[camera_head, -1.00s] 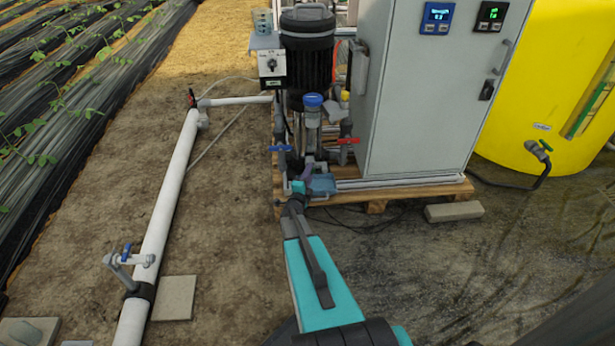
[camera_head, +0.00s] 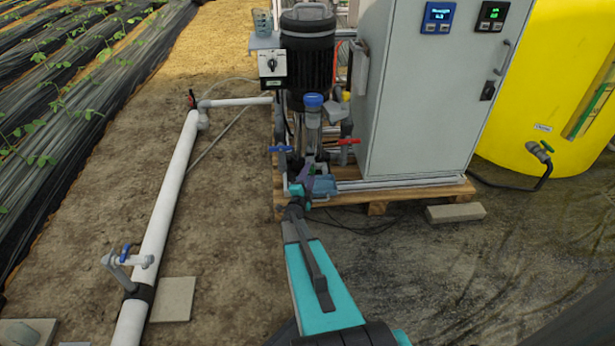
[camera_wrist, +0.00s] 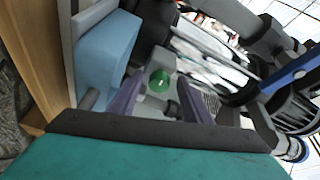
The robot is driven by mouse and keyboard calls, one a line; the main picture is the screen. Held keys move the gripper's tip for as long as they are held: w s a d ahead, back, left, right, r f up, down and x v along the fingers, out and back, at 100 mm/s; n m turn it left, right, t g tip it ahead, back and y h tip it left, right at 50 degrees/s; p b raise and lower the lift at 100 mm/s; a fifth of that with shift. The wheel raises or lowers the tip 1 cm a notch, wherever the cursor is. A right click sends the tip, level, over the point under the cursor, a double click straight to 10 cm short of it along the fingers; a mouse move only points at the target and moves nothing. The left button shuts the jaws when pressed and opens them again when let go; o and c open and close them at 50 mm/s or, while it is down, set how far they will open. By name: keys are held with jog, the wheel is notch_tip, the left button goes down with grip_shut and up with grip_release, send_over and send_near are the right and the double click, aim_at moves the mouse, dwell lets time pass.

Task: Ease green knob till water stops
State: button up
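The green knob (camera_wrist: 159,80) shows in the wrist view as a small round cap on a grey fitting. My gripper (camera_wrist: 163,98) has its two purple-grey fingers apart, one to the left and one to the right of the knob. I cannot tell whether either finger touches it. In the head view my gripper (camera_head: 306,177) is low at the front of the skid, below the blue-capped cylinder. There the knob is hidden or too small to make out. I cannot make out any water running in either view.
A light blue tray (camera_head: 324,187) sits right beside my gripper and shows on the left in the wrist view (camera_wrist: 108,50). Blue-handled (camera_head: 280,149) and red-handled (camera_head: 348,141) valves stand above.

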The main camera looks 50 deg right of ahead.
jog(key=shift+s, duration=0.1)
jog(key=shift+v, duration=0.9)
jog(key=p+v, duration=0.3)
jog(key=v, duration=0.9)
